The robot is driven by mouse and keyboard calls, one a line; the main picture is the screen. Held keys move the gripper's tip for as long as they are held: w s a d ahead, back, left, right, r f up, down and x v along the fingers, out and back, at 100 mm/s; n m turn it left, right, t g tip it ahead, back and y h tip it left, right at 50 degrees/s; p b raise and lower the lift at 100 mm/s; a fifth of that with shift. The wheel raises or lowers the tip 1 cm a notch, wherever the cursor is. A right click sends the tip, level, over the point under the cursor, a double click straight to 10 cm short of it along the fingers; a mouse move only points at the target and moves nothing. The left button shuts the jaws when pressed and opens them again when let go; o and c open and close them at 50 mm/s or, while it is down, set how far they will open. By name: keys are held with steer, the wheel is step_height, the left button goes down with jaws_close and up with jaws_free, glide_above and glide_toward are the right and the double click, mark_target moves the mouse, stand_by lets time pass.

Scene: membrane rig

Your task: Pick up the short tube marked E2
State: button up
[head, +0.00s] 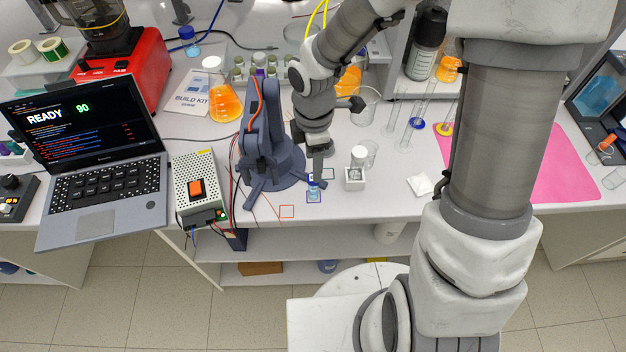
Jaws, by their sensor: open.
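My gripper (317,177) points straight down over the front part of the white bench, in the middle of the head view. Its jaws are open, though the fingers look small and dark here. A short clear tube with some blue in it (313,190) stands on the bench right under the fingertips, inside a blue outlined square. The fingers partly cover its top, and I cannot tell whether they touch it or stand around it. No E2 mark is legible on it at this size.
A white holder with a glass vessel (355,182) stands close on the right, with beakers (365,106) behind. A blue-grey small arm (265,130) stands close on the left. An orange flask (222,95), power box (199,185) and laptop (90,150) lie farther left. The bench's front edge is near.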

mark_target(314, 185)
step_height(314, 185, down, 10)
steer(key=shift+w+b, duration=0.15)
steer(key=shift+b, duration=0.2)
jaws_close()
stand_by(0.5)
